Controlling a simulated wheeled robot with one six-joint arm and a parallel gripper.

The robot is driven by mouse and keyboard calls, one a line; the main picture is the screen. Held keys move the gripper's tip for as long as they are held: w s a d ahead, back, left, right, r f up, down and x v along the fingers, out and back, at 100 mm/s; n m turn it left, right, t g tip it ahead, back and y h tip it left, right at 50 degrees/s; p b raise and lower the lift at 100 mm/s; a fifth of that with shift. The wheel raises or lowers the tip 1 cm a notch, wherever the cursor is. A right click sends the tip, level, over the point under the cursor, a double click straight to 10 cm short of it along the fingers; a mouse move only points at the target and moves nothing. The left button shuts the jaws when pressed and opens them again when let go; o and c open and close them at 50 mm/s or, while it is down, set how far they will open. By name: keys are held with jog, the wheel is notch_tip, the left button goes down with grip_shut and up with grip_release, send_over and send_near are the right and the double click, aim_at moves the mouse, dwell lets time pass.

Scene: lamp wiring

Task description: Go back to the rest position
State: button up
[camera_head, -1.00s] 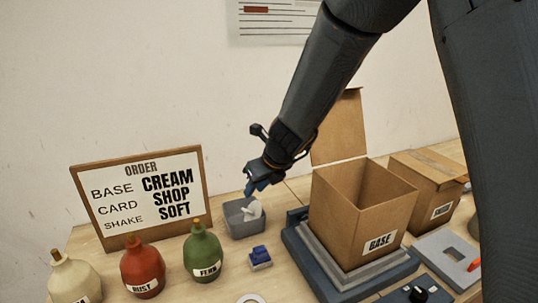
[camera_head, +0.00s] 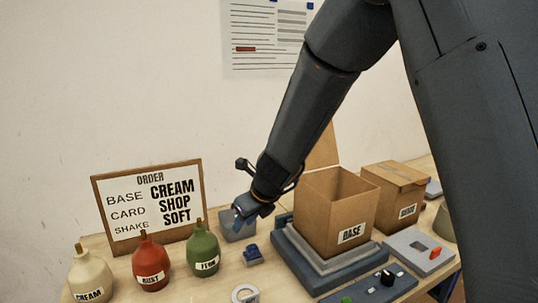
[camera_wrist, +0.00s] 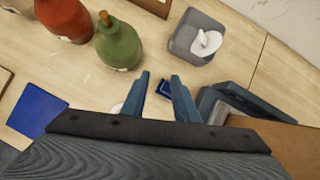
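My gripper (camera_wrist: 160,95) is seen from above in the wrist view, with its two blue fingers apart and nothing held between them. In the head view my gripper (camera_head: 243,214) hangs in front of a small grey bin (camera_head: 236,230), over the table. The bin shows in full in the wrist view (camera_wrist: 187,38), with a white crumpled item (camera_wrist: 206,43) in it. A small blue block (camera_head: 252,255) stands on the table below and right of my gripper; in the wrist view it is partly hidden by a finger.
An open cardboard box labelled BASE (camera_head: 318,225) stands on a grey platform (camera_head: 300,270) at the right. A second box (camera_head: 393,195) is behind it. Cream (camera_head: 90,275), red (camera_head: 151,264) and green (camera_head: 203,250) bottles stand at the left before an order sign (camera_head: 130,190).

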jog(key=s+d+f+n+g+h+b, duration=0.1)
jog(key=s+d+f+n+h, duration=0.1)
jog(key=s+d+n, duration=0.8)
jog(key=s+d+f+n+g+h+b, duration=0.1)
jog(key=s+d+f+n+g+h, duration=0.1)
jog(key=s+d+n, duration=0.9)
jog(key=d+n, duration=0.5)
jog(key=shift+s+d+f+n, duration=0.15)
jog(key=shift+s+d+n, duration=0.1)
jog(key=shift+n, duration=0.15)
jog(key=shift+w+a, duration=0.1)
jog(key=shift+a, duration=0.05)
